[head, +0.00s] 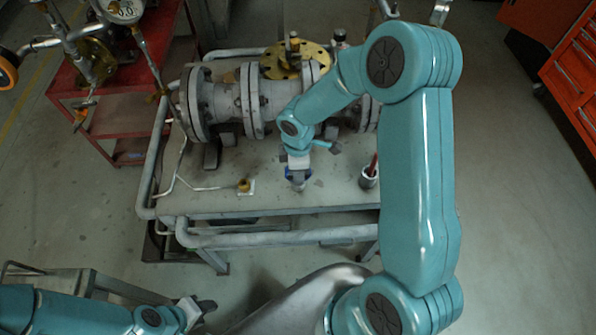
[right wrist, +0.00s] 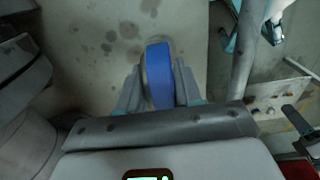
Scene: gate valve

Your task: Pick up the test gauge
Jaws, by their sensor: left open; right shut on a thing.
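The test gauge (right wrist: 158,76) is a blue, rounded body seen edge-on between the two fingers in the right wrist view; its dial face is hidden. A little of its blue (head: 291,174) shows at the right gripper (head: 298,180) in the head view. My right gripper is shut on it, over the front part of the grey table (head: 320,195). I cannot tell whether the gauge touches the tabletop. My left gripper (head: 207,307) is open and empty at the lower left, in front of the table and away from it.
A flanged pipe (head: 225,100) with a brass flange (head: 283,62) lies along the table's back. A small brass fitting (head: 244,185) is left of the right gripper; a grey cup (head: 368,178) holding a red item is right. A red cart (head: 120,110) stands at left.

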